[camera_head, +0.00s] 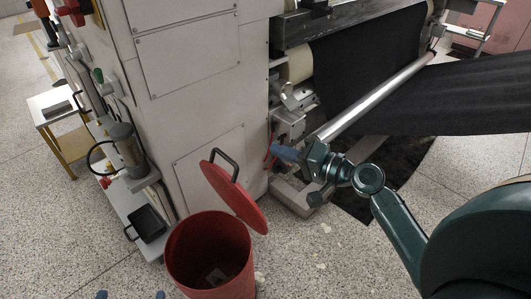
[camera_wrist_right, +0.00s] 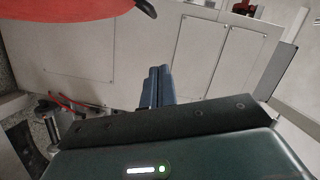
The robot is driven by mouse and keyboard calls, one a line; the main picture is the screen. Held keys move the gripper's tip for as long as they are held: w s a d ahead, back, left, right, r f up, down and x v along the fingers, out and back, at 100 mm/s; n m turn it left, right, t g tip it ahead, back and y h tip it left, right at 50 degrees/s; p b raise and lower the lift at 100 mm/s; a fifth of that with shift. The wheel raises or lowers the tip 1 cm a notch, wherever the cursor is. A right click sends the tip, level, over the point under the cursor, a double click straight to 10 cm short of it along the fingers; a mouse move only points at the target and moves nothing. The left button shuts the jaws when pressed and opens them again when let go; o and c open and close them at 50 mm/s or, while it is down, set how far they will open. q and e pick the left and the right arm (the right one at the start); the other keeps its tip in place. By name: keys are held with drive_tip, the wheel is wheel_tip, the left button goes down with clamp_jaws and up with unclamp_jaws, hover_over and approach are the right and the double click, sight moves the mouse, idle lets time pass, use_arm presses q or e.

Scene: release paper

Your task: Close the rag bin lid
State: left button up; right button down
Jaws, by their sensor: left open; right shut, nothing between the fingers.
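The red rag bin (camera_head: 183,277) stands on the floor at the bottom of the head view, its mouth open. Its round red lid (camera_head: 236,196) is raised and tilted at the bin's far right side, with a dark loop handle (camera_head: 226,160). My right gripper (camera_head: 278,152) is shut and empty, to the right of the lid and apart from it. In the right wrist view its blue fingers (camera_wrist_right: 158,82) are together, and the lid's edge (camera_wrist_right: 70,8) shows at top left. Blue fingertips of my left gripper (camera_head: 130,295) show apart at the bottom edge; the rest is out of frame.
A pale machine cabinet (camera_head: 190,100) stands just behind the lid. A roller (camera_head: 375,100) with black sheet lies to the right. A small shelf with a black tray (camera_head: 148,223) stands left of the bin. Speckled floor is clear at bottom left and right of the bin.

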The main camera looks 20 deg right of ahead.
drive_tip(key=w+a+f, duration=0.2)
drive_tip(key=w+a, duration=0.3)
drive_tip(key=a, duration=0.3)
drive_tip(key=shift+w+f, duration=0.2)
drive_tip(key=shift+w, duration=0.1)
